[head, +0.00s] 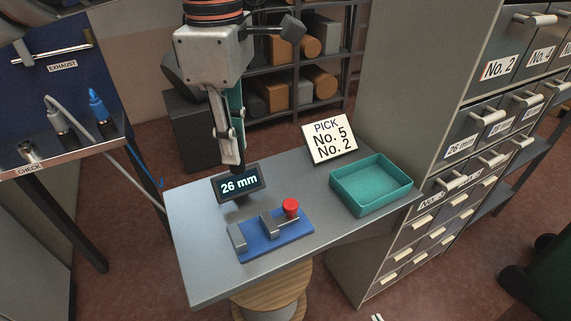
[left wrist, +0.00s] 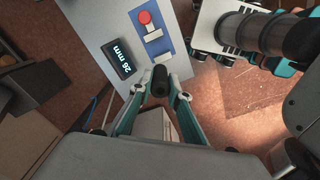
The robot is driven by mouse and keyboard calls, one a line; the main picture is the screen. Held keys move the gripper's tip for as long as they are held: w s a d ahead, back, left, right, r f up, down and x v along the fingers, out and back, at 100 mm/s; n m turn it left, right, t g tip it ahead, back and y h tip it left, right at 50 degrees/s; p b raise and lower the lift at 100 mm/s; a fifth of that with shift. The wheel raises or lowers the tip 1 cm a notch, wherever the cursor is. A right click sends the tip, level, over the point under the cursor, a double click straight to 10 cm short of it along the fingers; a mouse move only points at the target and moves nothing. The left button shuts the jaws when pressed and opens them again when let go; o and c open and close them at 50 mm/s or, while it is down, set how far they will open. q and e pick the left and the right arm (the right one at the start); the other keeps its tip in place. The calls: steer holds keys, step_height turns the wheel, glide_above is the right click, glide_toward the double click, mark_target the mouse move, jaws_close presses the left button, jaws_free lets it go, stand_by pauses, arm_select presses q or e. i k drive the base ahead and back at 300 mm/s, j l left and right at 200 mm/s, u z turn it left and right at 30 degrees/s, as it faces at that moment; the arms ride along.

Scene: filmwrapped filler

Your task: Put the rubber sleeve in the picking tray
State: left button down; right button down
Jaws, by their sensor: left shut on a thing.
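My left gripper (head: 230,150) hangs above the far left edge of the grey table, pointing down behind the display. In the left wrist view its fingertips (left wrist: 160,88) are shut on a dark, round rubber sleeve (left wrist: 160,78). In the head view the sleeve is hard to tell from the dark fingers. The teal picking tray (head: 382,203) stands at the table's right side, empty, apart from the gripper and to its right. A small pale tip at the bottom edge of the head view may be my right gripper (head: 377,317); its jaws cannot be made out.
A display (head: 238,184) reading "26 mm" stands close to the left gripper. A blue gauge fixture (head: 262,247) with a red knob is in front of it. A PICK sign (head: 329,138) says No. 5, No. 2. A drawer cabinet (head: 400,110) rises right of the tray.

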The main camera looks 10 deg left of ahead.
mark_target(369, 188)
steer(key=i+l+u, duration=0.15)
steer(key=l, duration=0.35)
steer(key=i+l+u, duration=0.15)
steer(key=l, duration=0.4)
steer(key=i+l+u, duration=0.15)
steer(key=l, duration=0.4)
steer(key=i+l+u, duration=0.15)
steer(key=l, duration=0.4)
steer(key=k, duration=0.05)
